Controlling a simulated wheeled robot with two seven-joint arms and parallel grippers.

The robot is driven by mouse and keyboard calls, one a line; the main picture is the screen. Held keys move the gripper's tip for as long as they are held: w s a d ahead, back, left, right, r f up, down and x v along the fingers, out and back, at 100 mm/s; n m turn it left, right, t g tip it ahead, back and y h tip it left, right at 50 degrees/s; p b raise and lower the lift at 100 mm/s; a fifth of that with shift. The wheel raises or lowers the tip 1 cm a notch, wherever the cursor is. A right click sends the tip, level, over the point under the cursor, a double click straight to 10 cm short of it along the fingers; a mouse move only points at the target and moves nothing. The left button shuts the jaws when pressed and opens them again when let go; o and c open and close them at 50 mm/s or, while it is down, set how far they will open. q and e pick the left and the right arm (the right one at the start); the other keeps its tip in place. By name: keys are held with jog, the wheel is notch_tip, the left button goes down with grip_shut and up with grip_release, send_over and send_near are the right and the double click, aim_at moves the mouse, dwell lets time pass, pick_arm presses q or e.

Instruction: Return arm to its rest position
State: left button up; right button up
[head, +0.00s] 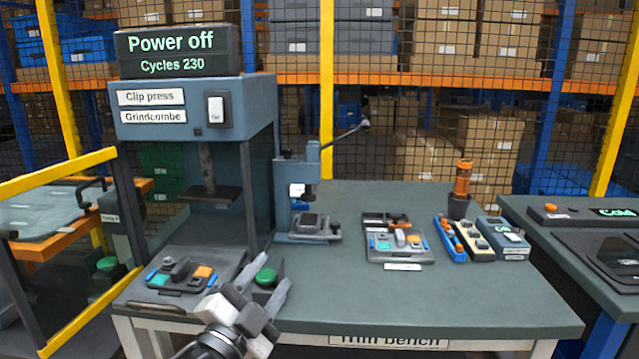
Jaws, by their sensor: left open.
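My left gripper (250,290) comes in at the bottom of the head view, at the front edge of the bench. Its two pale fingers are spread, with nothing seen between them that it holds. A green push button (265,276) on a dark box shows just beyond the fingers; I cannot tell whether they touch it. The clip press (195,105) stands behind, and its display (178,50) reads "Power off" and "Cycles 230". My right gripper is not in view.
A parts tray (180,275) lies at the press's front. A small lever press (305,200), another parts tray (400,245), narrow bins (450,240) and an orange-topped item (462,180) stand on the bench (450,305). The bench's front right is clear. A yellow-railed guard (60,175) stands left.

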pick_arm(q)
jog(key=s+a+f+n+g+y, duration=0.6)
jog(key=s+a+f+n+y, duration=0.4)
jog(key=f, duration=0.4)
jog(key=s+a+f+n+g+h, duration=0.15)
jog(key=s+f+g, duration=0.3)
jog(key=s, duration=0.55)
jog(key=s+a+f+n+g, duration=0.1)
jog(key=s+f+n+g, duration=0.3)
jog(key=s, duration=0.6)
jog(key=w+d+f+m+t+h, duration=0.2)
jog(key=w+d+f+t+h, duration=0.1)
jog(key=w+d+f+t, duration=0.2)
jog(key=shift+w+d+f+t, duration=0.3)
jog(key=shift+w+d+t, duration=0.2)
jog(key=shift+w, duration=0.45)
